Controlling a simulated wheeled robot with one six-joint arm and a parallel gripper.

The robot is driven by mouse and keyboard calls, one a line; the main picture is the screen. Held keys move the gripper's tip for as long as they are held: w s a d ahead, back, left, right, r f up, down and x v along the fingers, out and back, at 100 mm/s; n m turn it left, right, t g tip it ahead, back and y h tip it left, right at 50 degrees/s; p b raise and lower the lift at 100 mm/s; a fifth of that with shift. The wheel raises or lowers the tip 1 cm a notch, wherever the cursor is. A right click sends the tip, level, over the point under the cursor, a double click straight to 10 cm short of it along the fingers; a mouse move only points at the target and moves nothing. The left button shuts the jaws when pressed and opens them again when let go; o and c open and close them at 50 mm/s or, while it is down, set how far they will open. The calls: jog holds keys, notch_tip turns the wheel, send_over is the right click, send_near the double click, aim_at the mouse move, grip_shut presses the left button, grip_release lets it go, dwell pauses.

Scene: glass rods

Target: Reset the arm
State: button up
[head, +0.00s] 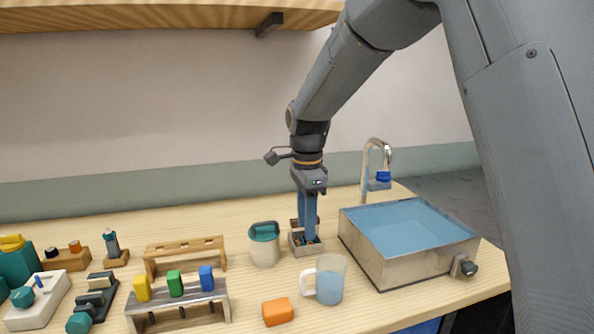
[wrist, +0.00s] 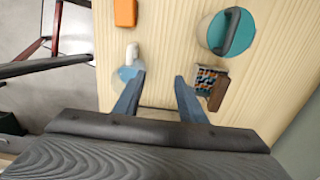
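My gripper (head: 309,238) points down over the wooden worktop, in the middle right of the head view. In the wrist view its two blue fingers (wrist: 159,82) are apart, with only bare wood showing between them. A small box of thin rods (head: 308,250) shows at the fingertips in the head view. In the wrist view this box (wrist: 207,82) lies just right of the right finger, outside the gap. The fingers partly hide it in the head view, and I cannot tell how high they are above the top.
A clear mug (head: 329,283) of bluish liquid and a teal-lidded canister (head: 264,246) stand close by. A sink (head: 408,232) with a tap (head: 377,160) is right. An orange block (head: 278,311), wooden racks (head: 186,254) and a shelf (head: 150,17) are left or above.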

jog(key=s+d+f+n, duration=0.4)
jog(key=s+d+n, duration=0.3)
jog(key=s, duration=0.4)
jog(key=s+d+f+n, duration=0.5)
jog(key=s+d+n, duration=0.2)
jog(key=s+d, duration=0.3)
jog(key=shift+s+d+f+n+t, duration=0.2)
jog(key=shift+s+n+t, duration=0.2)
jog(key=shift+s, duration=0.35)
